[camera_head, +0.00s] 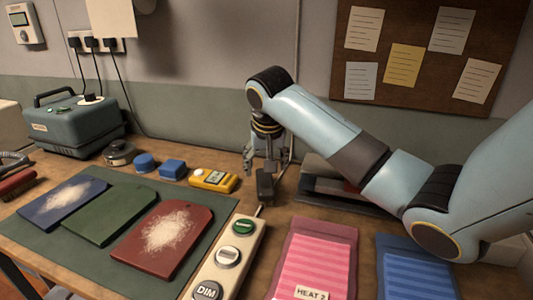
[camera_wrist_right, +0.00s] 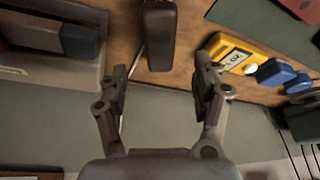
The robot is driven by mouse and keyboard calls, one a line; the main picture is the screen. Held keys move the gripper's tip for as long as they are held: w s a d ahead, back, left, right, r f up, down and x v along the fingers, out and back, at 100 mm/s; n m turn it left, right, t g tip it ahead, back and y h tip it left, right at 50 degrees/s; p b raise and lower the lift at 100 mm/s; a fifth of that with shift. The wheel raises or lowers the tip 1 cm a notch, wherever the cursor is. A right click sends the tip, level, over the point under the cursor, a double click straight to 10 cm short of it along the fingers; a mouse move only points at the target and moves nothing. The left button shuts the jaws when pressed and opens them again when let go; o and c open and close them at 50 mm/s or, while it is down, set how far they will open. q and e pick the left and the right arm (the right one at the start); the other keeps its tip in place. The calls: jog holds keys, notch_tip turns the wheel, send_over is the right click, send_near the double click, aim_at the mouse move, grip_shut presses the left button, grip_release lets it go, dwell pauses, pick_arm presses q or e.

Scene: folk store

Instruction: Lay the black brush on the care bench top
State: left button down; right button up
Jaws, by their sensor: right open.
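A dark, narrow block (camera_head: 265,186), which may be the black brush, stands on the wooden bench top (camera_head: 225,205) just below my right gripper (camera_head: 264,165). I cannot make out bristles on it. In the right wrist view the same dark block (camera_wrist_right: 160,35) lies ahead, in line with the gap between the fingers of my right gripper (camera_wrist_right: 161,72). The fingers are spread apart with nothing between them. My left gripper is not in view.
A yellow meter (camera_head: 213,180) and blue blocks (camera_head: 172,169) stand left of the gripper. A grey tray-like unit (camera_head: 335,190) is right of it. A switch panel (camera_head: 228,258) and pink packet (camera_head: 315,262) are in front. A green mat (camera_head: 75,250) holds coloured boards.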

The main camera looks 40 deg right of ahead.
jog(key=v, duration=0.2)
jog(key=shift+s+a+r, duration=0.1)
jog(key=shift+s+r, duration=0.05)
jog(key=shift+r, duration=0.2)
jog(key=shift+f, duration=0.1)
